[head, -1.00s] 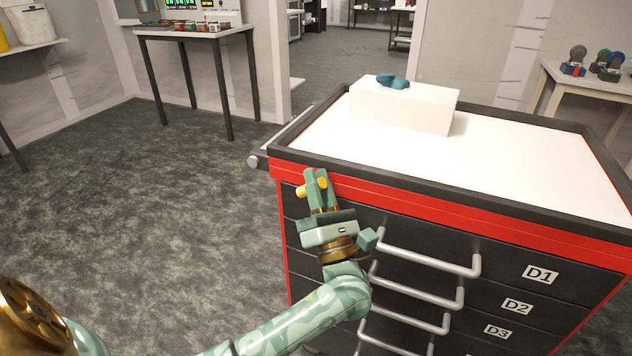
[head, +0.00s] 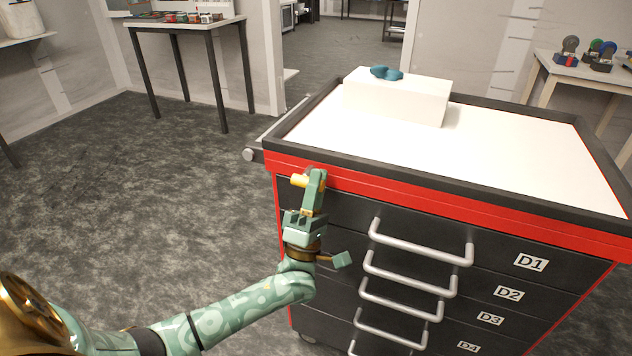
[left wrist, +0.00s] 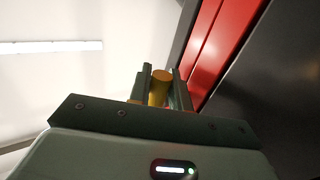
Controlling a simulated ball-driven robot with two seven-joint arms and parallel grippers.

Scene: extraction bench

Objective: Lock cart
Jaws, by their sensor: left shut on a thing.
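The cart (head: 420,194) has a black and red body with several drawers on its front. A yellow cylindrical knob (head: 299,180) is at the upper left corner of that front. My left gripper (head: 313,184) is shut on it, and part of the knob shows between the fingers in the left wrist view (left wrist: 160,84). Where the knob meets the cart is hidden by the fingers. My right gripper is not in view.
Grey drawer handles (head: 422,243) stick out to the right of my left gripper. A white block (head: 395,98) with a blue-green object (head: 386,72) sits on the cart top. Side tables stand at the back left (head: 188,24) and right (head: 570,75). The floor at left is clear.

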